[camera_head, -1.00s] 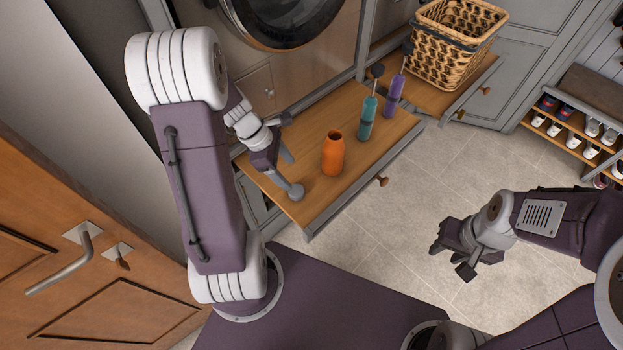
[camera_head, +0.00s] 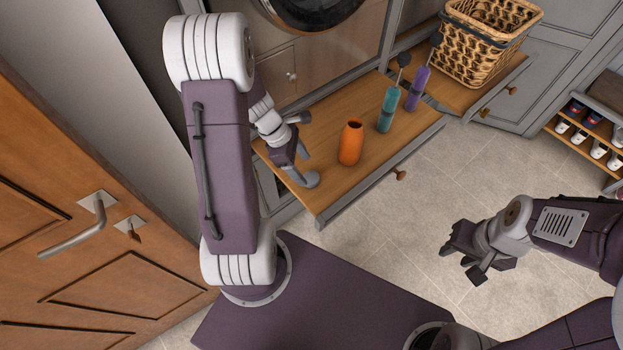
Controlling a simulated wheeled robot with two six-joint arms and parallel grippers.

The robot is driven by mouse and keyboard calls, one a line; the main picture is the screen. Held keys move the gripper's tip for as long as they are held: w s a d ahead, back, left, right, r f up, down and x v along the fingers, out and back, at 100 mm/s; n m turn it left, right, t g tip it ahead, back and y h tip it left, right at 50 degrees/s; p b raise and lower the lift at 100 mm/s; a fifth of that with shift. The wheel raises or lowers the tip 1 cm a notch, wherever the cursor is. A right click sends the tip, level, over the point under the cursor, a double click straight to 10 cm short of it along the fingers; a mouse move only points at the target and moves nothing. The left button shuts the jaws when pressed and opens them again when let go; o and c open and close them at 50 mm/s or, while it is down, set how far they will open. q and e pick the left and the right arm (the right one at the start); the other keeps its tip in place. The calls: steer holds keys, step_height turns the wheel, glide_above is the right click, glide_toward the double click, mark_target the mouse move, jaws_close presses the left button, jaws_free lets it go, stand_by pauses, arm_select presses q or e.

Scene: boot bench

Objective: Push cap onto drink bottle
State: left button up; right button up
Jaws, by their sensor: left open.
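An orange bottle (camera_head: 351,144) stands upright on the wooden bench top (camera_head: 333,187), its dark mouth open at the top. My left gripper (camera_head: 305,149) is open and empty just left of the bottle. Its two fingers are spread, and I see no contact with the bottle. My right gripper (camera_head: 468,256) is out over the floor at the right, far from the bottle. Its fingers appear spread with nothing between them. I cannot pick out a separate cap for the orange bottle.
A teal bottle-like item (camera_head: 388,108) and a purple one (camera_head: 417,88) stand behind the orange bottle to the right, with thin stems on top. A wicker basket (camera_head: 478,52) is at the back. A shoe rack (camera_head: 598,130) is at far right. A door (camera_head: 70,240) is at left.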

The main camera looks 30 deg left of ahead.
mark_target(310, 177)
arm_select(q)
steer(key=b+x, duration=0.2)
steer(key=x, duration=0.3)
steer(key=shift+w+f, duration=0.1)
steer(key=c, duration=1.4)
